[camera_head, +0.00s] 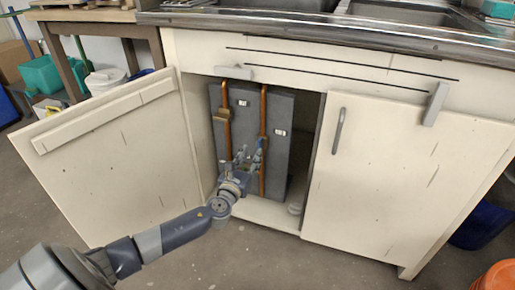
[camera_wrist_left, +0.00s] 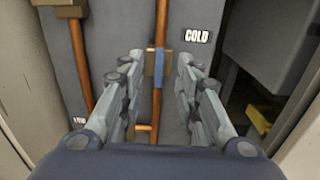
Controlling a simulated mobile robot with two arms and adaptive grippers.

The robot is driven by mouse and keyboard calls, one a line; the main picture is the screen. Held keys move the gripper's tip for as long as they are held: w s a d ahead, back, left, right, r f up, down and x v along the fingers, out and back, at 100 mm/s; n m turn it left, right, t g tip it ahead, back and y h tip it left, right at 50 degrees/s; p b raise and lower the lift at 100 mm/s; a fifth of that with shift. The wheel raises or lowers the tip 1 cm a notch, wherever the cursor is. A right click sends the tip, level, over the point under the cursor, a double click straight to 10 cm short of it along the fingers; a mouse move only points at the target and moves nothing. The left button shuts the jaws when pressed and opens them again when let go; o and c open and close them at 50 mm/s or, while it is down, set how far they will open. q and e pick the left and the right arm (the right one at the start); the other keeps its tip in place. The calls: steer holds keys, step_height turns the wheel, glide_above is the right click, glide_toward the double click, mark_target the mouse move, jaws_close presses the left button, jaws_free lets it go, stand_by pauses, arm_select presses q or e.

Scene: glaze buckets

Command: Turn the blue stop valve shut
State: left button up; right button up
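The blue stop valve is on the right copper pipe, under a COLD label (camera_wrist_left: 197,36). In the left wrist view its blue handle (camera_wrist_left: 158,72) points along the pipe, in front of a brass body (camera_wrist_left: 150,62). My left gripper (camera_wrist_left: 160,58) is open, one finger on each side of the handle, with gaps visible on both sides. In the head view my left gripper (camera_head: 245,157) reaches into the open cabinet at the right pipe (camera_head: 263,105) and partly hides the valve. My right gripper is not in view.
A second copper pipe (camera_head: 225,100) with a brass fitting runs to the left on the grey panel (camera_head: 285,150). The left cabinet door (camera_head: 110,160) stands open beside my arm. The right door (camera_head: 385,180) is shut. The sink counter is above.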

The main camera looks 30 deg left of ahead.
mark_target(258, 144)
arm_select(q)
steer(key=shift+b+x, duration=1)
steer(key=shift+x, duration=2.55)
steer(key=shift+c, duration=0.2)
jaws_close()
